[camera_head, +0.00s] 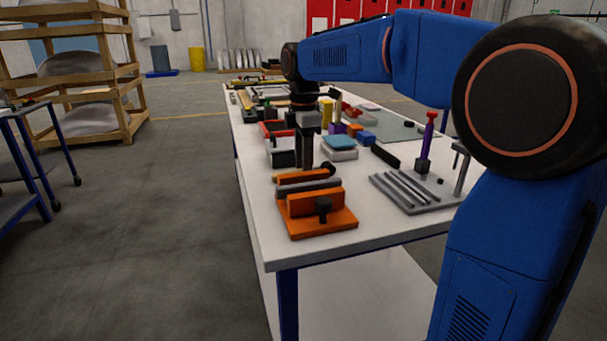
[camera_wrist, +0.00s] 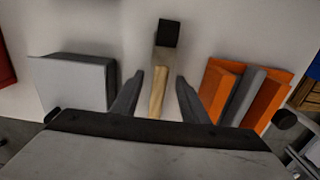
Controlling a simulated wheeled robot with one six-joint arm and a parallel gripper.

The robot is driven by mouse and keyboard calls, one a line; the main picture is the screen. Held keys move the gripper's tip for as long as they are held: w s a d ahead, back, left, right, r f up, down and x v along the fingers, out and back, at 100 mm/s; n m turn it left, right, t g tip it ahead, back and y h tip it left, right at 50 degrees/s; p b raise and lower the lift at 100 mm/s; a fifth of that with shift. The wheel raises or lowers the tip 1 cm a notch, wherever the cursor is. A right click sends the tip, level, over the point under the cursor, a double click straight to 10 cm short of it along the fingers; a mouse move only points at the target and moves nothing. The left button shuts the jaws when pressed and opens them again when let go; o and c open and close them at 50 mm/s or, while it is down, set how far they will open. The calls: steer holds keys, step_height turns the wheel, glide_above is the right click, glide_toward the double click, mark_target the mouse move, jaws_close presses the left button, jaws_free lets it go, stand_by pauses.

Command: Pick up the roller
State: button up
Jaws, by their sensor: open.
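The roller has a wooden handle (camera_wrist: 158,90) and a grey-and-black head (camera_wrist: 168,42) in the wrist view. It lies on the white table. In the head view its dark head (camera_head: 327,168) shows just behind the orange fixture, and my fingers hide part of it. My gripper (camera_wrist: 160,82) is open and empty, pointing down, with one finger on each side of the handle as seen from the wrist. In the head view my gripper (camera_head: 303,165) is low over the table by the roller. I cannot tell the exact gap to the handle.
An orange clamp fixture (camera_head: 322,222) with a grey bar stands close on one side; it also shows in the wrist view (camera_wrist: 222,88). A grey rack with rods (camera_head: 415,195) stands right. The table's front left corner is clear.

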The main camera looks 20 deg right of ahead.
steer(key=shift+f, duration=0.25)
jaws_close()
step_height(320, 180, up, 10)
stand_by(0.6)
stand_by(0.4)
